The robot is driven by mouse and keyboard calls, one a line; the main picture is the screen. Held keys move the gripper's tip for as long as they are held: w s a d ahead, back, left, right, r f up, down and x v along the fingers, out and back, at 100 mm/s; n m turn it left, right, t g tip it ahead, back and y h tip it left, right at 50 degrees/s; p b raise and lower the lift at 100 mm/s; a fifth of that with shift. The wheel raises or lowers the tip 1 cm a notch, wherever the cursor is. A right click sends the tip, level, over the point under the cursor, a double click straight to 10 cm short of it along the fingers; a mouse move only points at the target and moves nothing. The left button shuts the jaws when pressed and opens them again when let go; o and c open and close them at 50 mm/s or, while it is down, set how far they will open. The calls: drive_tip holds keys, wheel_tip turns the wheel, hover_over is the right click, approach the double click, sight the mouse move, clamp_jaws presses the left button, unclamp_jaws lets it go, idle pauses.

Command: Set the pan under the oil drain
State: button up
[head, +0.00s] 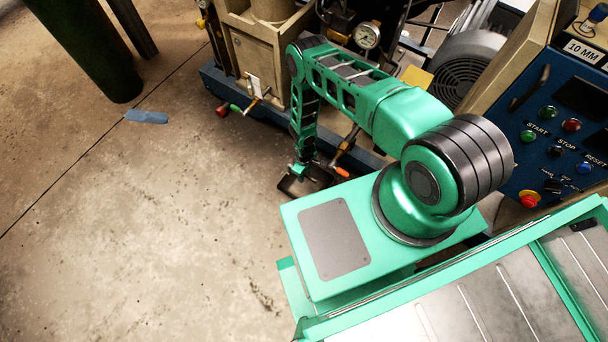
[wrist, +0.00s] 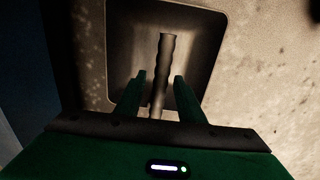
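The pan (wrist: 205,50) is a shallow rectangular tray with a raised rim, on the concrete floor. A dark upright ribbed handle (wrist: 166,60) stands in it. My gripper (wrist: 160,76) is open, its two fingers on either side of the lower handle, with small gaps visible. In the head view the dark pan (head: 318,180) shows partly beneath my gripper (head: 298,176), beside the compressor's base; my arm and body hide some of it. I cannot tell which compressor fitting is the oil drain. Orange-handled fittings (head: 346,142) sit just right of the gripper.
The compressor's blue base rail (head: 228,90) runs close beside the pan. A blue rag (head: 147,117) and a dark green cylinder (head: 90,50) are at upper left. The floor at left is mostly clear.

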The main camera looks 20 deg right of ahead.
wheel_tip(320, 180, up, 12)
idle(0.6)
drive_tip(key=shift+r, duration=0.1)
idle(0.4)
